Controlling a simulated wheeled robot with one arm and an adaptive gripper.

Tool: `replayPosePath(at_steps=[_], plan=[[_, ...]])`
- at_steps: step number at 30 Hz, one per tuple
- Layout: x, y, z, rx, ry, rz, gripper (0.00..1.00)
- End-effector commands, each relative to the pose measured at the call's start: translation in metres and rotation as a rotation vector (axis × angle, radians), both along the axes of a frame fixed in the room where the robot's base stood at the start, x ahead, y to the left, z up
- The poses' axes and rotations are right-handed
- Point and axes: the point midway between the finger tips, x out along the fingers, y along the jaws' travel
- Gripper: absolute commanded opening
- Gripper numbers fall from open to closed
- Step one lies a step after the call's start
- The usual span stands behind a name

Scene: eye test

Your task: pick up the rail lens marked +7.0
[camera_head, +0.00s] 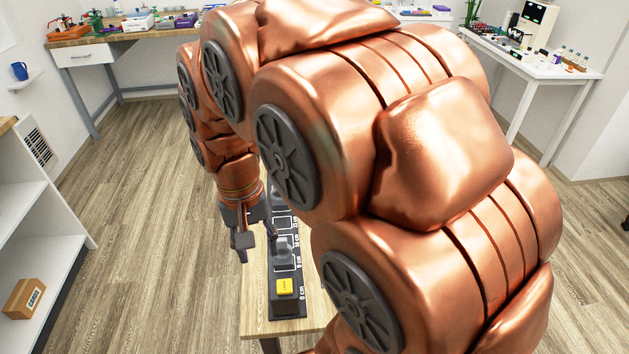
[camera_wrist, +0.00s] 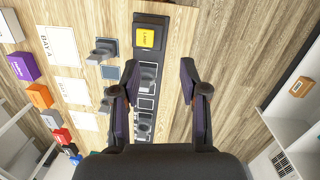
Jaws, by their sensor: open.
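The black rail (camera_head: 273,302) lies on a narrow wooden table, with a yellow block (camera_head: 285,287) at its near end. A grey lens holder (camera_head: 284,246) stands on the rail beyond the block. In the wrist view, the yellow block (camera_wrist: 146,38) is at the top, with grey holders (camera_wrist: 147,74) on the rail (camera_wrist: 150,19) below it. More grey holders (camera_wrist: 104,49) stand left of the rail. No +7.0 marking is readable. My gripper (camera_head: 258,246) is open above the rail area; in the wrist view its fingers (camera_wrist: 158,65) spread either side of part of the rail, apparently empty.
White cards (camera_wrist: 61,45) and several coloured boxes, including a purple box (camera_wrist: 22,66), line the left of the wrist view. A white shelf with a cardboard box (camera_head: 24,298) stands at left. Benches with equipment stand at the back. My arm hides much of the table.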

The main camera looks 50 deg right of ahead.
Motion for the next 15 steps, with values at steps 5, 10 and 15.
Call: replayPosePath(at_steps=[5, 10, 15], plan=[[0.046, -0.035, 0.003, -0.027, -0.009, -0.22, 0.44], [0.086, -0.073, 0.001, -0.051, -0.019, -0.426, 0.44], [0.121, -0.115, -0.006, -0.076, -0.029, -0.625, 0.44]])
